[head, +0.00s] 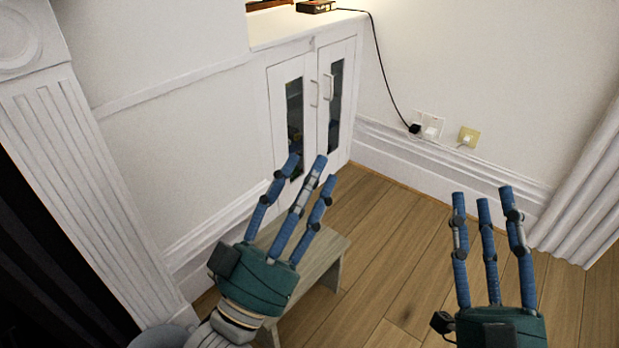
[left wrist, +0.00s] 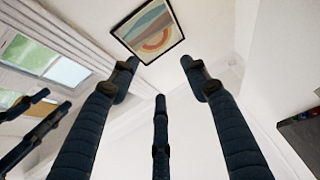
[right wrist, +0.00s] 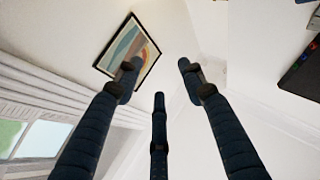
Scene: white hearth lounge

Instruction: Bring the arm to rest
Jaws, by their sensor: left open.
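My left gripper (head: 300,185) is in the middle of the head view, above a small wooden stool. Its three blue fingers are spread and nothing is between them. My right gripper (head: 485,210) is at the lower right of the head view, over the wooden floor. Its fingers point up and are apart. In the right wrist view its fingers (right wrist: 158,85) are spread and empty.
The wooden stool (head: 325,255) stands partly behind my left gripper. A white cabinet (head: 308,110) with glass doors is at the back. Sockets with plugs (head: 430,130) are on the wall. A fluted white column (head: 75,170) stands left. The floor (head: 395,250) between the grippers is clear.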

